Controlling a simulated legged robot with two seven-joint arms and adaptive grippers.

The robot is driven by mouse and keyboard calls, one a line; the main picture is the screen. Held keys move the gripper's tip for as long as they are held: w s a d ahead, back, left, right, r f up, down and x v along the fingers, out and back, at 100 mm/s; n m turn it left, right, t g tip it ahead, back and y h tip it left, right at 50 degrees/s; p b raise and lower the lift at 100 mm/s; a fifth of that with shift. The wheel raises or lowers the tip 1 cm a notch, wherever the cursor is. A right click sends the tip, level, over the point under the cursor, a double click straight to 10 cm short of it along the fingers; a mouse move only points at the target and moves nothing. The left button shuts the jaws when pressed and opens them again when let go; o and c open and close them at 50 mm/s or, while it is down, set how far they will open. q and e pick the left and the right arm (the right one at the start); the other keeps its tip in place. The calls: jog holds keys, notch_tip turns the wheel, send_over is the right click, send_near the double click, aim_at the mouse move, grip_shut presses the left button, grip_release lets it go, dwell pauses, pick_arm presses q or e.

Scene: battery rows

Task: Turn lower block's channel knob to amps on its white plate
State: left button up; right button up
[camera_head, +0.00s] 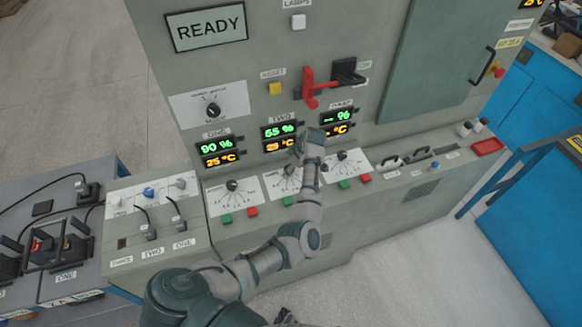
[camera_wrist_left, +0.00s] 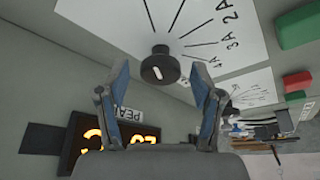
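My left gripper (camera_head: 312,138) reaches up to the sloped console, in front of the middle channel plate (camera_head: 283,187), and hides its knob in the head view. In the left wrist view my left gripper (camera_wrist_left: 160,82) is open, its two blue-padded fingers on either side of a black knob (camera_wrist_left: 160,66) and apart from it. The knob has a white pointer line and sits at the edge of a white plate (camera_wrist_left: 210,22) marked 2A, 3A and 4A. Other black knobs sit on the left plate (camera_head: 232,185) and right plate (camera_head: 342,155). My right gripper is not seen.
Lit displays (camera_head: 218,153) labelled ONE and TWO sit above the plates. Green buttons (camera_head: 226,219) and red buttons (camera_head: 252,211) line the console below. A red lever (camera_head: 312,88) sticks out above my gripper. Cable plugs (camera_head: 148,231) stand at left.

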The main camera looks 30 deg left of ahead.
pick_arm(q)
jog(key=shift+a, duration=0.1)
jog(key=c, duration=1)
jog(key=shift+r+m+p, duration=0.15)
jog(key=shift+m+p, duration=0.15)
jog(key=shift+p, duration=0.25)
jog(key=shift+c, duration=0.2)
jog(key=m+t+p, duration=0.1)
jog(key=m+p, duration=0.2)
jog(key=p, duration=0.2)
jog(key=m+t+p, duration=0.2)
jog(key=m+p, duration=0.2)
jog(key=p, duration=0.2)
jog(key=shift+s+a+r+h, duration=0.1)
jog(key=shift+s+r+h, duration=0.1)
jog(key=shift+h, duration=0.2)
jog(key=shift+m+p, duration=0.4)
jog(key=shift+m, duration=0.1)
jog(key=m+t+h+p, duration=0.1)
jog(key=m, duration=0.1)
jog(key=shift+a+f+m, duration=0.1)
jog(key=shift+m, duration=0.2)
jog(key=m+h, duration=0.1)
jog(key=m, duration=0.2)
jog(key=shift+a+f+m+t, duration=0.1)
jog(key=shift+m+t, duration=0.2)
jog(key=shift+m+h, duration=0.6)
jog(key=shift+m, duration=0.9)
